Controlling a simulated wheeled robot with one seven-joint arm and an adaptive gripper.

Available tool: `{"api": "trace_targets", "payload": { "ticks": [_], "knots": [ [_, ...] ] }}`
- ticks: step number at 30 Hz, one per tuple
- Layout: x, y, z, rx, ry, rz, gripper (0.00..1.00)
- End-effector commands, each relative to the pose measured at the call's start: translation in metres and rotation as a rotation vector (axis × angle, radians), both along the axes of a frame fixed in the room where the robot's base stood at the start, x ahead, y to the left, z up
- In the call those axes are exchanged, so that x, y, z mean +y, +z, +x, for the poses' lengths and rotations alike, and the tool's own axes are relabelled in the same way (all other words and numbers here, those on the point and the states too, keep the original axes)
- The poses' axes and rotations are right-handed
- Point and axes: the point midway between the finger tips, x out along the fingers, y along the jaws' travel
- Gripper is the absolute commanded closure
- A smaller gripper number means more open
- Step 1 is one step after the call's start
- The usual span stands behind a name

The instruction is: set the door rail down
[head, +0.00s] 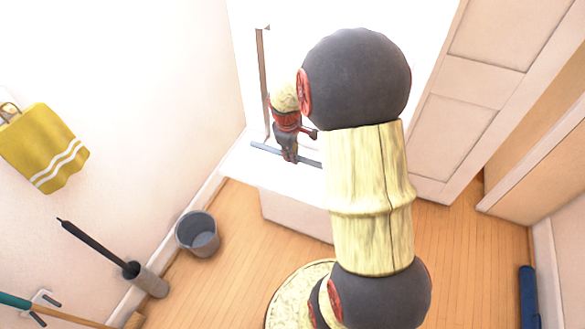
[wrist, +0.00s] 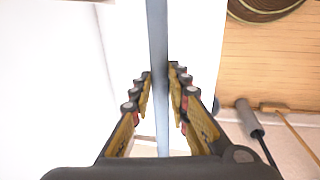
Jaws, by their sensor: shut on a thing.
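The door rail (head: 266,149) is a thin grey-blue bar. It lies across my gripper (head: 290,157) in the head view, over the white top of a low cabinet (head: 245,166). I cannot tell whether it touches that top. In the wrist view the rail (wrist: 157,30) runs lengthwise up the middle. My gripper's fingers (wrist: 160,82) are shut on it from both sides. My arm hides the area to the right of the rail in the head view.
A thin brown upright strip (head: 263,80) stands behind my gripper. A grey bin (head: 197,234), a brush in a grey holder (head: 149,281) and a broom are at the lower left. A yellow towel (head: 44,148) hangs on the left wall. A panelled door (head: 462,120) is at right.

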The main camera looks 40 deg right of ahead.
Motion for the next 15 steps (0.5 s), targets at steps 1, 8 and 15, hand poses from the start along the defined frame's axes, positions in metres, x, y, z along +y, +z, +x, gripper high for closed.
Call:
{"api": "trace_targets", "payload": {
  "ticks": [1,8,15],
  "knots": [
    [0.0,-0.012,0.0,0.001,0.001,0.0,1.0],
    [0.0,-0.035,0.001,0.0,0.0,-0.001,1.0],
    [0.0,-0.072,0.0,0.001,0.0,0.001,1.0]
  ]
}}
